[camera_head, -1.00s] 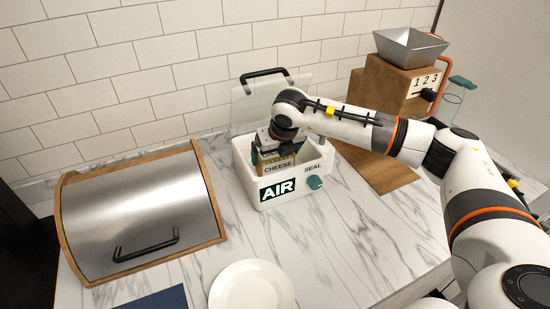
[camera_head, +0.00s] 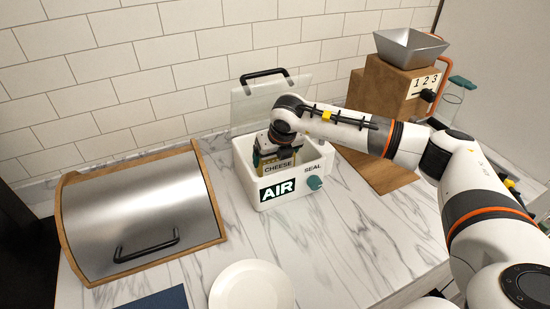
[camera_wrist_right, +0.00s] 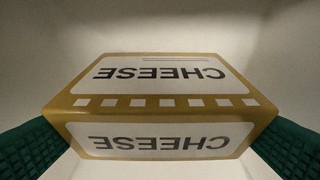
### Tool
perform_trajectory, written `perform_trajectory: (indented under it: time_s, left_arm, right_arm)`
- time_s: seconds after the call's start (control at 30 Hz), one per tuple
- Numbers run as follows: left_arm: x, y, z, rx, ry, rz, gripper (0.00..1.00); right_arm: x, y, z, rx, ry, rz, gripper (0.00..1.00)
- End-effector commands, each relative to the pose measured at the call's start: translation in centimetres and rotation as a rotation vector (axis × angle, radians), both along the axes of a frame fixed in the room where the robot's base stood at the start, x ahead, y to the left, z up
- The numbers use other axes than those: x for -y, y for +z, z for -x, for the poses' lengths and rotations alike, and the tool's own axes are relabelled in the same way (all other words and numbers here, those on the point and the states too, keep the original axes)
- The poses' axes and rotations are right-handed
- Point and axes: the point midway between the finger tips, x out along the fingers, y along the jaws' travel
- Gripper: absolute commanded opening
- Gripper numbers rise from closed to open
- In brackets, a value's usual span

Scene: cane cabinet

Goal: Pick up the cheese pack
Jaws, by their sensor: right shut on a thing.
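The cheese pack (camera_head: 277,169) is a yellow block with white "CHEESE" labels. It is inside the white open box marked AIR and SEAL (camera_head: 243,178). My right gripper (camera_head: 272,158) reaches down into this box from above and is shut on the pack. In the right wrist view, the pack (camera_wrist_right: 160,102) spans the space between the two green finger pads, which touch its left and right sides. The pack's underside is hidden, so I cannot tell whether it touches the box floor. My left gripper is not in view.
The box's clear lid (camera_head: 268,102) with a black handle stands open behind it. A metal roll-top bin (camera_head: 140,215) is at the left, a white plate (camera_head: 252,288) in front. A wooden dispenser (camera_head: 385,95) with a metal hopper stands at the back right.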

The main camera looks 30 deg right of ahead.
Motion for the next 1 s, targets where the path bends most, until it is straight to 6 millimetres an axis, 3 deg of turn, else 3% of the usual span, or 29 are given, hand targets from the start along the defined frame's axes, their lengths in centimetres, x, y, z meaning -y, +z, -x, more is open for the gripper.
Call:
perform_trajectory:
  time_s: [0.1,0.27,0.63,1.0]
  left_arm:
    - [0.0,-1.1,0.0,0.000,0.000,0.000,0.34]
    - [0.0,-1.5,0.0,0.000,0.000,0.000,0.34]
    - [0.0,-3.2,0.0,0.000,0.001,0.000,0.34]
    - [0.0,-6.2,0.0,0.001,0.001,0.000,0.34]
  right_arm:
    - [0.0,0.4,0.3,0.005,0.001,-0.001,0.61]
    - [-0.1,3.3,0.2,0.008,0.001,-0.002,0.61]
    - [-0.1,11.4,0.2,0.007,0.001,-0.002,0.61]
    - [-0.4,10.9,8.7,0.005,0.001,0.002,0.61]
